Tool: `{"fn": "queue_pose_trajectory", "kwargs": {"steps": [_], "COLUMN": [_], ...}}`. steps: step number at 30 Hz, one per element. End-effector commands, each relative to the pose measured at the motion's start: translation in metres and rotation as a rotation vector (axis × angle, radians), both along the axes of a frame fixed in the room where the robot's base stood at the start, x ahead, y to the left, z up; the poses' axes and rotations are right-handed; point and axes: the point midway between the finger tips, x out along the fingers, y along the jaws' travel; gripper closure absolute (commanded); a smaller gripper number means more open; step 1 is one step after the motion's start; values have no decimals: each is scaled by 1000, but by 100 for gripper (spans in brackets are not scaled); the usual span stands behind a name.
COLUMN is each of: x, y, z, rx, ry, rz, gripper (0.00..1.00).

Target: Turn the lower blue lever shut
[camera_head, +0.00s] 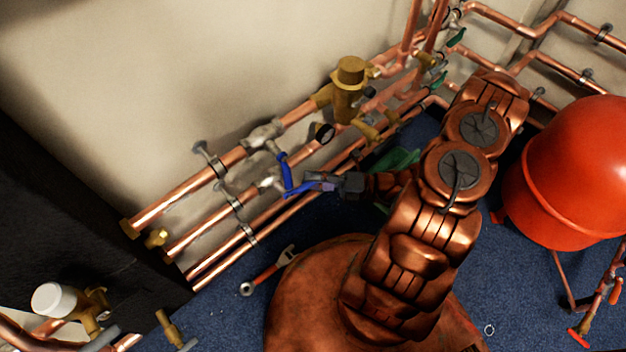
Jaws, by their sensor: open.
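Two valves with blue levers sit on the copper pipes left of centre. The upper blue lever (284,170) hangs down from the valve on the upper pipe.
A brass fitting (348,92) stands on the upper pipe. A wrench (268,272) lies on the blue floor (235,308). A red tank (575,175) stands at the right. Wall brackets and parallel pipes lie close around the levers.

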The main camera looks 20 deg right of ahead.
Motion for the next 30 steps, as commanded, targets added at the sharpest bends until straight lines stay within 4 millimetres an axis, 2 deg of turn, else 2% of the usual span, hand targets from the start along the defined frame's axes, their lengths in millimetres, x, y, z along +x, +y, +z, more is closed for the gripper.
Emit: {"fn": "queue_pose_trajectory", "kwargs": {"steps": [5, 18, 30], "x": [0, 0, 0], "y": [0, 0, 0], "z": [0, 0, 0], "rx": [0, 0, 0], "ry": [0, 0, 0], "rz": [0, 0, 0], "gripper": [55, 100, 100]}}
